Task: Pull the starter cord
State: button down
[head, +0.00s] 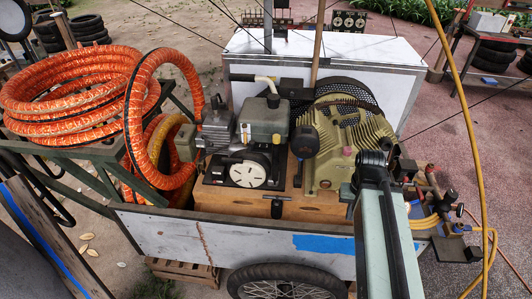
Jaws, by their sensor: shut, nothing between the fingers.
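The small engine has a round white slotted starter cover (248,171) on its near face, in the middle of the head view. A small black T-shaped handle (277,201) sits at the front edge of the wooden base, just right of and below the cover. It looks like the cord's grip; no pulled-out cord shows. My pale green arm (398,240) rises at lower right, ending in a black joint right of the handle and apart from it. I cannot make out my gripper's fingers; they are hidden or out of view.
The engine and a ribbed olive compressor (345,142) stand on the grey cart (180,232). An orange hose coil (75,95) lies at left. A yellow hose (466,110) hangs at right near a valve manifold (432,190). A wheel (285,283) is below the cart's near side.

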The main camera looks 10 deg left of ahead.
aim_at(225, 160)
jog(key=z, duration=0.2)
jog(key=k, duration=1.35)
jog(key=u, duration=0.9)
jog(key=i, duration=1.05)
jog(key=z, duration=0.05)
